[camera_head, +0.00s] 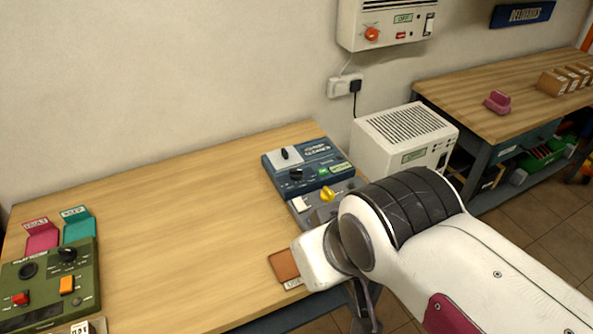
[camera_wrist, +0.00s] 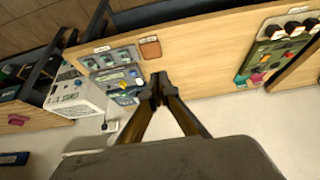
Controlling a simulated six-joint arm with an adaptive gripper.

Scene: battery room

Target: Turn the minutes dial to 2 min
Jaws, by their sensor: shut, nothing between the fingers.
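Several dials show, but their lettering is too small to tell which one is for minutes. A blue panel (camera_head: 313,171) at the bench's far right has black knobs (camera_head: 296,174). A grey panel in front of it bears a yellow knob (camera_head: 327,193) and is partly hidden by my arm. A green panel (camera_head: 48,284) at the left has a black knob (camera_head: 67,254), a red button and an orange switch. My gripper (camera_wrist: 158,88) is shut and empty in the wrist view, apart from every panel.
The wooden bench (camera_head: 170,215) is bare between the panels. A brown pad (camera_head: 284,265) lies near my arm. Pink (camera_head: 42,236) and teal (camera_head: 78,226) holders stand behind the green panel. A white vented box (camera_head: 405,138) stands right of the bench; a wall unit (camera_head: 387,22) hangs above.

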